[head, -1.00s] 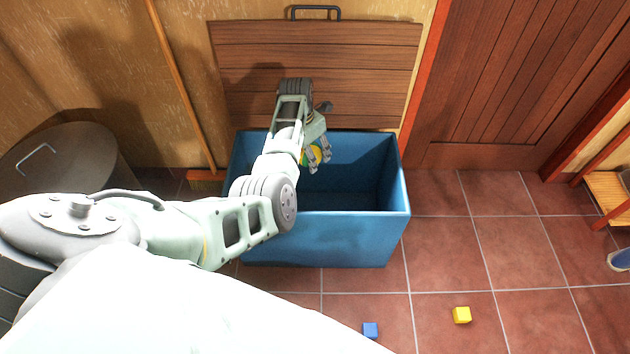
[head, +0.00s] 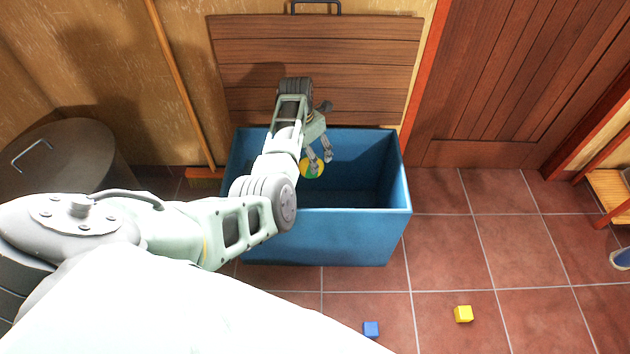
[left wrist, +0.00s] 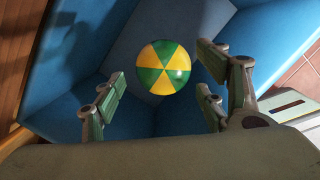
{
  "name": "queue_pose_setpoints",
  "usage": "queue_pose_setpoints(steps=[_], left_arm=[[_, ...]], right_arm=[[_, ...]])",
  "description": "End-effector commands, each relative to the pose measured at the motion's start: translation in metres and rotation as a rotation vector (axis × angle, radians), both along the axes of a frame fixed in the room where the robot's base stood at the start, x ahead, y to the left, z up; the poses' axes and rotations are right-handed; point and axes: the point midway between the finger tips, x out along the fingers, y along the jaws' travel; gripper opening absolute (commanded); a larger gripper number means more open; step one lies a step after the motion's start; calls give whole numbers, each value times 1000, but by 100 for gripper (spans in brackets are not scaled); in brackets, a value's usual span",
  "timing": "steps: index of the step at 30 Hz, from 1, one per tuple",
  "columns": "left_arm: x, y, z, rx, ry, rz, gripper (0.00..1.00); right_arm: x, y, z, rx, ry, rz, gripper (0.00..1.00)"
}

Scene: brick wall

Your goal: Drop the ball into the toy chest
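The toy chest (head: 322,238) is a blue box with its brown plank lid (head: 320,70) raised against the wall. My left gripper (head: 320,160) is over the chest's opening with its fingers spread. The green and yellow ball (head: 313,169) shows just below the fingers, inside the chest's outline. In the left wrist view the ball (left wrist: 163,67) is beyond the open fingers (left wrist: 160,105) and apart from them, with the blue chest walls around it. I cannot tell whether it touches the chest floor. My right gripper is not in view.
A round grey bin (head: 70,160) stands at the left. A broom (head: 180,90) leans on the wall. A wooden door (head: 530,80) is at the right.

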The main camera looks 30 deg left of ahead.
Motion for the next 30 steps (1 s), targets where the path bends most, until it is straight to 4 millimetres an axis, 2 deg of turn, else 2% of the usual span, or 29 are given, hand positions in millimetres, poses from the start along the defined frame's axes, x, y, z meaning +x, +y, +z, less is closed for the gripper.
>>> queue_pose_setpoints(steps=[3,12,16,20,27,30], left_arm=[[0,0,0,0,0,0,79],[0,0,0,0,0,0,79],[-1,0,8,1,-1,0,79],[-3,1,29,1,-4,-1,79],[-10,3,81,1,-4,0,79],[-13,4,98,0,-3,0,79]], right_arm=[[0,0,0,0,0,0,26],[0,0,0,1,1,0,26],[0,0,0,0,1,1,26],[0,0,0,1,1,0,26],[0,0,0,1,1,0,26],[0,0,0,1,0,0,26]])
